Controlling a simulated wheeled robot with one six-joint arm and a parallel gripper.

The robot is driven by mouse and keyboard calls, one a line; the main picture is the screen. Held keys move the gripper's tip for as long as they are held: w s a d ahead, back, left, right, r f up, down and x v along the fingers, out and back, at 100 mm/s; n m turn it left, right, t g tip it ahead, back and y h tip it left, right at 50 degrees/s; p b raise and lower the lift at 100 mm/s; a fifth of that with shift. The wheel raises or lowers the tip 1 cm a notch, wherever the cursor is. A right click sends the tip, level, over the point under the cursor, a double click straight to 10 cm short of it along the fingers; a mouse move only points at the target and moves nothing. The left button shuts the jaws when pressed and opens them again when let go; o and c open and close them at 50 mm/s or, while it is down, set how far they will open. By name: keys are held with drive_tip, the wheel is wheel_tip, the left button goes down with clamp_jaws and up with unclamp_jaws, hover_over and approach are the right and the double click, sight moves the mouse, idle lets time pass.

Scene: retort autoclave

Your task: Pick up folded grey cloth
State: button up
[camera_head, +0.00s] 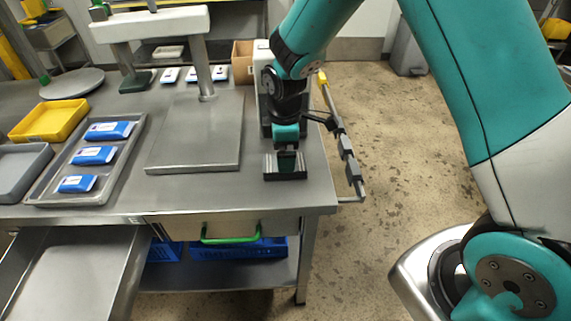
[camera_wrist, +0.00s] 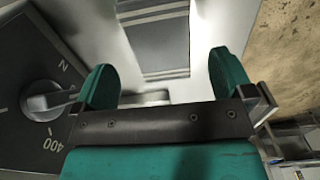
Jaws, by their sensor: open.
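My gripper (camera_head: 285,167) is over the right end of the steel table in the camera_head view, its jaws pointing down. In the camera_wrist view its two green fingers (camera_wrist: 165,78) stand wide apart, with nothing between them that I can see held. A grey banded, flat piece (camera_wrist: 158,40) shows beyond and between the fingertips on a pale surface. It may be the folded grey cloth, but I cannot tell for sure. No folded cloth is clear in the camera_head view, where my arm and gripper hide part of the table end.
A dark panel with a dial (camera_wrist: 52,100) is close beside the left finger. A rail (camera_head: 349,160) runs along the table's right edge. A steel platform scale (camera_head: 198,140) stands left of my gripper. A tray (camera_head: 50,186) holds blue packs. The floor to the right is open.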

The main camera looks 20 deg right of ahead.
drive_tip(key=shift+f+p, duration=0.5)
drive_tip(key=shift+f, duration=1.9)
drive_tip(key=c, duration=1.1)
drive_tip(key=shift+r, duration=0.15)
